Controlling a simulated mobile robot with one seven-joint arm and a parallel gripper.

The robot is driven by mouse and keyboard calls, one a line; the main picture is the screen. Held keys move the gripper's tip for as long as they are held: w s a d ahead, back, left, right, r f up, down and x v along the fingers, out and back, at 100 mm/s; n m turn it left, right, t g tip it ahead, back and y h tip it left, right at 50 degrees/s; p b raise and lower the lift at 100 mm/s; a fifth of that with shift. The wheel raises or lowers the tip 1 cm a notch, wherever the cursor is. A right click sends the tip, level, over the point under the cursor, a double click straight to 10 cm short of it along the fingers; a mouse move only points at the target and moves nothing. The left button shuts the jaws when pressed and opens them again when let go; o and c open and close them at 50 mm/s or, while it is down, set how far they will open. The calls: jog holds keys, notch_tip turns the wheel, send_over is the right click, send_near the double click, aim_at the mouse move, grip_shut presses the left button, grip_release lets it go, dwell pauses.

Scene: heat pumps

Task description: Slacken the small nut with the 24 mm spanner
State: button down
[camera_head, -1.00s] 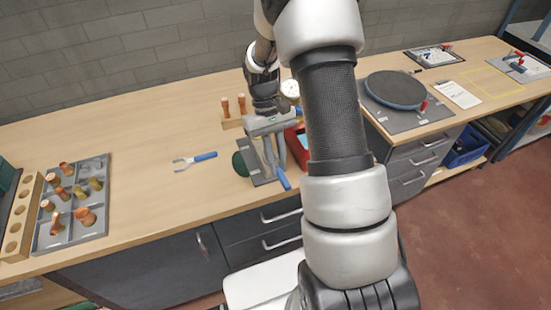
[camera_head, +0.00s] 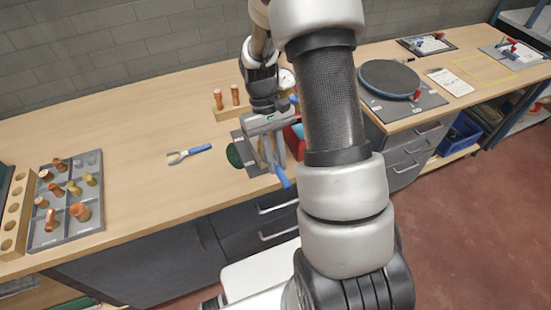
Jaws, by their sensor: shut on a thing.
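My gripper (camera_head: 267,150) is over the bench, above a dark grey plate with a green round part (camera_head: 235,156) at its left. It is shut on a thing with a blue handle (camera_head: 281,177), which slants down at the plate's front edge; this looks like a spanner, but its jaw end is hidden. Another blue-handled spanner (camera_head: 190,153) lies flat on the bench to the left, its grey open end pointing left. I cannot read a size on either. The small nut cannot be made out; my gripper and arm cover much of that spot.
A grey tray with copper and brass fittings (camera_head: 66,204) lies at the left beside a wooden block with holes (camera_head: 14,217). A wooden stand with two copper pieces (camera_head: 228,112) is behind the gripper. A round turntable (camera_head: 390,78) stands further right.

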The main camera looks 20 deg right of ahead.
jog(key=shift+r+p, duration=1.95)
jog(key=shift+r, duration=3.85)
